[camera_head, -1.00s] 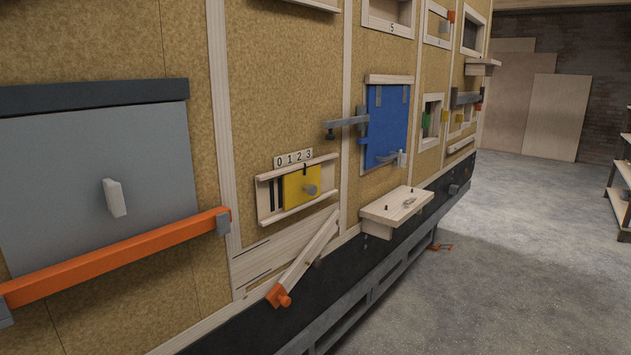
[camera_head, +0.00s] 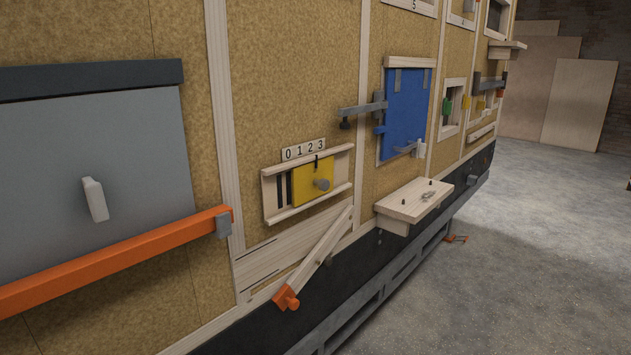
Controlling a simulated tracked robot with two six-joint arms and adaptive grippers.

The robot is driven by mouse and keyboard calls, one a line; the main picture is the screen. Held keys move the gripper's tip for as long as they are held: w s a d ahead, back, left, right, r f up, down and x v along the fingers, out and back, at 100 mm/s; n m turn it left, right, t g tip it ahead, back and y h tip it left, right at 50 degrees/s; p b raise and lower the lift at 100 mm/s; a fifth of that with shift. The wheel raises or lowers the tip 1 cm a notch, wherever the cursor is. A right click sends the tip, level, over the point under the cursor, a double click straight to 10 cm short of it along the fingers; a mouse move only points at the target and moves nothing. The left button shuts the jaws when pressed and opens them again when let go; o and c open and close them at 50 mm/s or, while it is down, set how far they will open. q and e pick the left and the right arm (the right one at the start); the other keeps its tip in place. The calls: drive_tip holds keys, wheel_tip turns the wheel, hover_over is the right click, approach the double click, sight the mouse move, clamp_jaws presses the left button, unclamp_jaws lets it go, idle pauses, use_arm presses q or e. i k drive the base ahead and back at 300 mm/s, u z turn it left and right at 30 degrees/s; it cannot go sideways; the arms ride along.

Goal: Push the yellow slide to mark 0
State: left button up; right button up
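The yellow slide (camera_head: 306,186) is a flat panel with a grey round knob (camera_head: 322,185). It sits in a wooden frame with an upper and a lower rail (camera_head: 296,214) on the trailer wall. A label strip (camera_head: 303,150) above reads 0 1 2 3. A dark pointer on the slide's top edge stands near the 2 and 3 end. To the left of the slide, dark vertical slots (camera_head: 282,191) show in the backing. Neither of my grippers is in view.
A grey panel with a white handle (camera_head: 94,199) and an orange bar (camera_head: 120,258) are on the left. A slanted wooden lever with an orange end (camera_head: 286,298) hangs below the slide. A small shelf (camera_head: 412,202) and a blue door (camera_head: 404,118) are on the right. Floor is clear.

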sight(310, 180)
drive_tip(key=z, duration=0.2)
drive_tip(key=i, duration=0.2)
drive_tip(key=u, duration=2.55)
drive_tip(key=k, duration=1.2)
drive_tip(key=z, duration=1.35)
drive_tip(key=i, duration=1.15)
drive_tip(key=z, duration=0.05)
